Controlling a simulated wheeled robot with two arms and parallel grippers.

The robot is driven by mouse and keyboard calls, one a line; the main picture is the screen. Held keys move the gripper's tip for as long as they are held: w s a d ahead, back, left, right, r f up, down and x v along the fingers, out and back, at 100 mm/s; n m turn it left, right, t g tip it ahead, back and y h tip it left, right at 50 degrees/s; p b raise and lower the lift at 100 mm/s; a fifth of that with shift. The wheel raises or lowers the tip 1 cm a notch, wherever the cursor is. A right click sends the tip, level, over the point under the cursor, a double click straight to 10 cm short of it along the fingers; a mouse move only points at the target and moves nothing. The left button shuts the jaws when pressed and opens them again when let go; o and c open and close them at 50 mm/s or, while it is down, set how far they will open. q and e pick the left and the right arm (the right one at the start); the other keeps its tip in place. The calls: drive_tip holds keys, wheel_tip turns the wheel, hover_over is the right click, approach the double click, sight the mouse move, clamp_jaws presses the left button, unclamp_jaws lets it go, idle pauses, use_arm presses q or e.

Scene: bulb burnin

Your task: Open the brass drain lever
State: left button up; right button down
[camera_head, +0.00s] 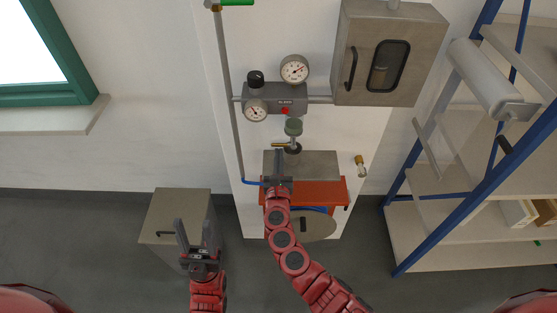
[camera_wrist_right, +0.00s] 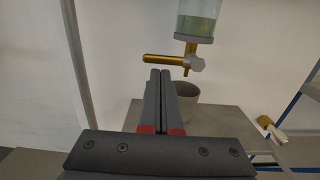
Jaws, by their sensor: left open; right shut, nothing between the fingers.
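The brass drain lever (camera_wrist_right: 160,60) lies about level in the right wrist view, pointing left from the valve under a clear bowl with green liquid (camera_wrist_right: 198,22). In the head view the lever (camera_head: 278,145) is a small yellow bar. My right gripper (camera_head: 280,152) is shut and empty, its fingertips (camera_wrist_right: 160,73) just below the lever in the wrist picture. I cannot tell whether they touch it. A grey cup (camera_wrist_right: 187,92) stands below the valve, partly hidden by my fingers. My left gripper (camera_head: 193,226) is open and empty, over a grey cabinet at lower left.
Gauges and a grey regulator block (camera_head: 287,96) are on the wall above the bowl. A grey box with a window (camera_head: 420,45) hangs at upper right. A grey vertical pipe (camera_head: 228,100) runs left of the lever. A blue-framed shelf (camera_head: 440,250) stands at right.

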sight(288, 131)
drive_tip(key=shift+w, duration=0.1)
drive_tip(key=shift+a+r+m+b, duration=0.1)
drive_tip(key=shift+r+m+b, duration=0.15)
drive_tip(key=shift+m, duration=0.3)
drive_tip(key=shift+a+r+m+b, duration=0.1)
drive_tip(key=shift+m+b, duration=0.2)
drive_tip(key=shift+m, duration=0.25)
drive_tip(key=r+m+b, duration=0.1)
drive_tip(key=m+b, duration=0.2)
drive_tip(key=m, duration=0.2)
drive_tip(key=d+r+m+b, duration=0.1)
drive_tip(key=r+m+b, duration=0.1)
drive_tip(key=m, duration=0.3)
drive_tip(key=d+r+m+h+b, duration=0.1)
drive_tip(key=r+m+b, duration=0.1)
drive_tip(key=m, duration=0.3)
drive_tip(key=shift+d+r+g+b, duration=0.15)
drive_tip(key=shift+g+b, duration=0.15)
drive_tip(key=shift+b, duration=0.5)
drive_tip(key=shift+d+r+m+b, duration=0.3)
drive_tip(key=shift+m+b, duration=0.25)
drive_tip(key=shift+m, duration=0.35)
